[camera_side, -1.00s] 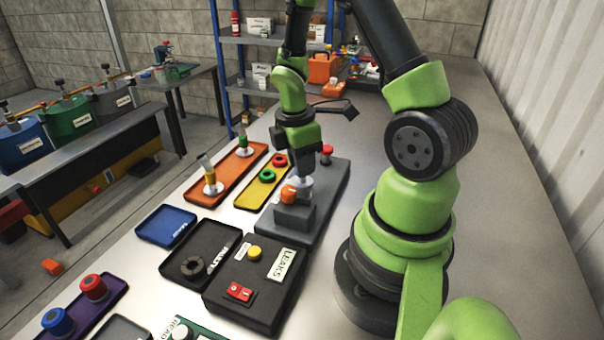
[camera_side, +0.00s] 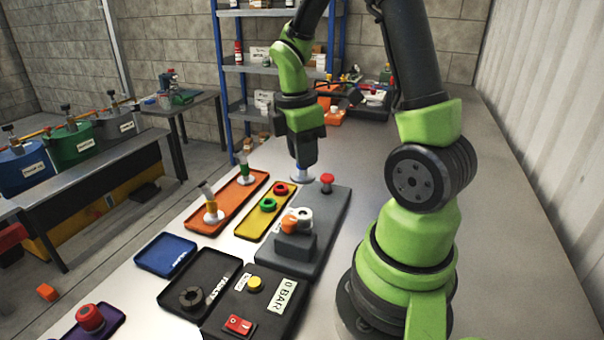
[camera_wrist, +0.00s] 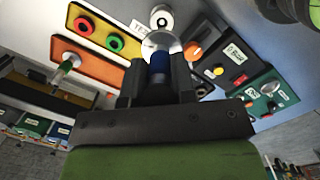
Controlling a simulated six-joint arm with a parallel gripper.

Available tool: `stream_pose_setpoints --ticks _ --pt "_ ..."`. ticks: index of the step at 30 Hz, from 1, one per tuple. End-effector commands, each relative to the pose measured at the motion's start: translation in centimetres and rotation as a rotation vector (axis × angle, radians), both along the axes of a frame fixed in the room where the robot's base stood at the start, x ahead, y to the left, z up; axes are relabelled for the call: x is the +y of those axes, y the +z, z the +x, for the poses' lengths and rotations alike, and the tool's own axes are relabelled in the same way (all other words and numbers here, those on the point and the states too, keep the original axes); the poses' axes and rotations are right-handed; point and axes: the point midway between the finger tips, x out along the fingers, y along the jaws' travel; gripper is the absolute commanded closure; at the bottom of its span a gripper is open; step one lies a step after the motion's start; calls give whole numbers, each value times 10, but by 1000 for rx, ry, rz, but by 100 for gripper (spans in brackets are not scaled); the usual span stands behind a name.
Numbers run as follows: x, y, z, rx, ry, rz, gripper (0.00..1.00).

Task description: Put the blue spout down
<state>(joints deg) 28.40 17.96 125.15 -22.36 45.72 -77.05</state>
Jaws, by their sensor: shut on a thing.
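My gripper (camera_side: 302,163) is shut on the blue spout, with the jaws pointing down. The spout's blue neck (camera_wrist: 159,64) shows between the fingers in the wrist view, and its pale round flange (camera_side: 302,178) hangs below the jaws. It appears held above the surface, behind the grey test stand (camera_side: 308,252); the exact height is unclear. The stand's white ring (camera_side: 304,214) is uncovered beside its orange knob (camera_side: 288,223).
The yellow tray (camera_side: 253,225) holds a red ring and a green ring. A red button (camera_side: 327,182) stands near the gripper. A black box (camera_side: 255,310) displays "0 BAR". The blue tray (camera_side: 166,255) looks empty.

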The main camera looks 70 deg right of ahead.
Motion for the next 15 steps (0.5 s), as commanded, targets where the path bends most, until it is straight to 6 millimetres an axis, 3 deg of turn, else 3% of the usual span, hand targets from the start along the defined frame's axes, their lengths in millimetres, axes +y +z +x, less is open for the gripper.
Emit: stream_pose_setpoints --ticks 3,8,11,15 --pt "0 12 0 -2 -1 -2 100" --pt "3 16 5 0 31 0 100" --pt "13 11 21 -1 139 0 100" --pt "46 -1 59 -4 406 1 100"
